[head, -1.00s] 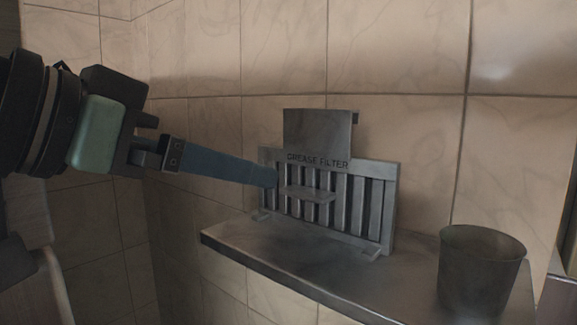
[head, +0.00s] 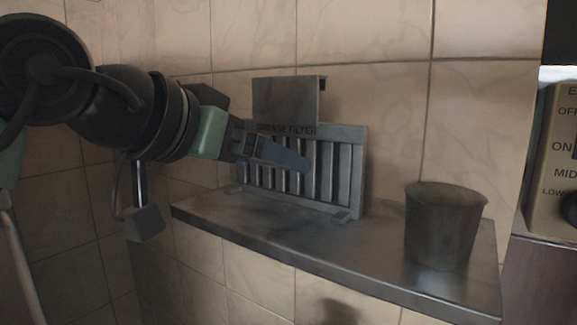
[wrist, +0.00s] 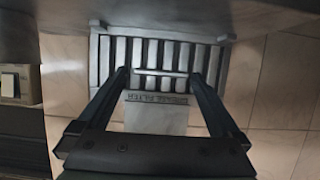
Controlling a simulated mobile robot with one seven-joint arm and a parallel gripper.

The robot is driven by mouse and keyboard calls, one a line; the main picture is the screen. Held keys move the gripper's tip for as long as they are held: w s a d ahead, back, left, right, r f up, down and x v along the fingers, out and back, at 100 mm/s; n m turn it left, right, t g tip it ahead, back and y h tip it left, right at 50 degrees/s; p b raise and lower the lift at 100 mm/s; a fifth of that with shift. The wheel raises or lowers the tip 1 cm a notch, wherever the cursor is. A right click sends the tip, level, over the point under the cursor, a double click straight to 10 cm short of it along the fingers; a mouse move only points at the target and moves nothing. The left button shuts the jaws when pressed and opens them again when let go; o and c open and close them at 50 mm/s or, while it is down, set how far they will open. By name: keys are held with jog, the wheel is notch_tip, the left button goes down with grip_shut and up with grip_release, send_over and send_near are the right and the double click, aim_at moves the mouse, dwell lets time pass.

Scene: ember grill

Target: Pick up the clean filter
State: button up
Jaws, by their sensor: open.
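The clean filter (head: 357,175) is a grey metal slatted panel. It stands upright on a metal shelf (head: 270,228) against the tiled wall. A plate (head: 288,97) lettered "GREASE FILTER" rises behind its top edge. In the wrist view the filter (wrist: 105,55) appears upside down, with a horizontal handle bar (wrist: 160,73) across its slats. My gripper (wrist: 159,73) is open and empty, its two fingers on either side of the handle bar. In the head view my gripper (head: 300,160) covers the filter's upper middle and hides the handle. Contact cannot be told.
A dark metal cup (head: 440,232) stands on the shelf to the right of the filter. A beige control box (head: 552,145) with a knob is at the far right. The shelf between filter and cup is clear.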

jog(key=shift+w+d+f, duration=0.2)
jog(key=shift+w, duration=0.3)
jog(key=shift+s+r, duration=0.1)
jog(key=shift+s, duration=0.05)
jog(key=shift+c, duration=1.4)
grip_shut()
